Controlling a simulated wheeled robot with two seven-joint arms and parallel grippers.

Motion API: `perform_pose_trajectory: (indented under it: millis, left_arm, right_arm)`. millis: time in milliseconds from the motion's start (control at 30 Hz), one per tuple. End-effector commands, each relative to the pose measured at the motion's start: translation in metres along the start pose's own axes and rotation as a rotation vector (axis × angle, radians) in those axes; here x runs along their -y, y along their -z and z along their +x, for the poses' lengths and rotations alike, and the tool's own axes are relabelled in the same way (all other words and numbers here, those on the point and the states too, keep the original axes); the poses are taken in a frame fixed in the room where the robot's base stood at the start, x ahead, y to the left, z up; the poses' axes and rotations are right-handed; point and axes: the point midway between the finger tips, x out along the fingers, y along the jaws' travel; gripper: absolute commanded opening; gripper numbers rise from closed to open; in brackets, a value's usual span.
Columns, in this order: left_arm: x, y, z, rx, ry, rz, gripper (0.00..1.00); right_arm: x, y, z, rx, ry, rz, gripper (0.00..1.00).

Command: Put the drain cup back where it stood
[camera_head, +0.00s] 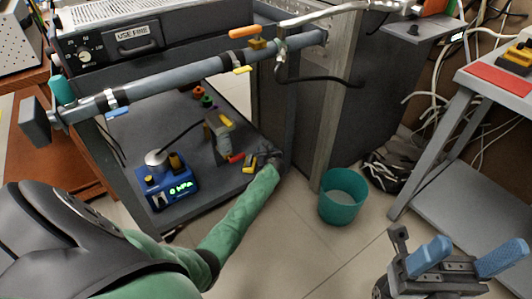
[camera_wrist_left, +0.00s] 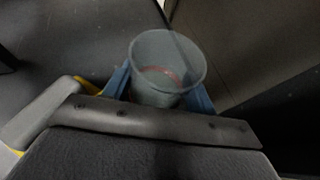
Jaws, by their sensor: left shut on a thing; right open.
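The drain cup (camera_wrist_left: 152,94) is a grey, see-through cup with a reddish ring inside, seen in the left wrist view from above its open rim. My left gripper (camera_wrist_left: 160,88) is shut on it, with a blue finger on each side. In the head view my green-sleeved left arm reaches into the dark frame, and the left gripper (camera_head: 252,162) is low over the dark shelf.
A blue gauge box (camera_head: 168,185) with a lit display stands on the dark shelf (camera_head: 150,115). A grey pipe (camera_head: 170,78) crosses above. A teal bin (camera_head: 342,197) stands on the floor beside the frame post. A grey side table (camera_head: 485,130) is at right.

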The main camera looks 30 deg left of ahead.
Motion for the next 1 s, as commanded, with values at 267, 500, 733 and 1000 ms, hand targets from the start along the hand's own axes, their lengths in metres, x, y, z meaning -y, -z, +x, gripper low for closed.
perform_pose_trajectory:
  millis: [267, 500, 733, 1000]
  left_arm:
    - [0.000, 0.002, 0.001, 0.000, 0.000, 0.001, 0.79]
    - [0.000, 0.002, 0.001, 0.000, 0.000, 0.000, 0.79]
    - [0.000, -0.002, -0.018, -0.001, 0.000, 0.001, 0.79]
    - [-0.001, -0.002, -0.070, -0.001, 0.000, 0.001, 0.79]
  right_arm:
    - [0.000, 0.000, 0.000, 0.001, -0.005, -0.002, 0.71]
    - [0.000, 0.000, -0.003, 0.011, -0.013, -0.004, 0.71]
    - [0.000, 0.000, 0.006, 0.008, -0.016, -0.004, 0.71]
    - [-0.003, 0.003, 0.024, -0.004, -0.006, -0.032, 0.71]
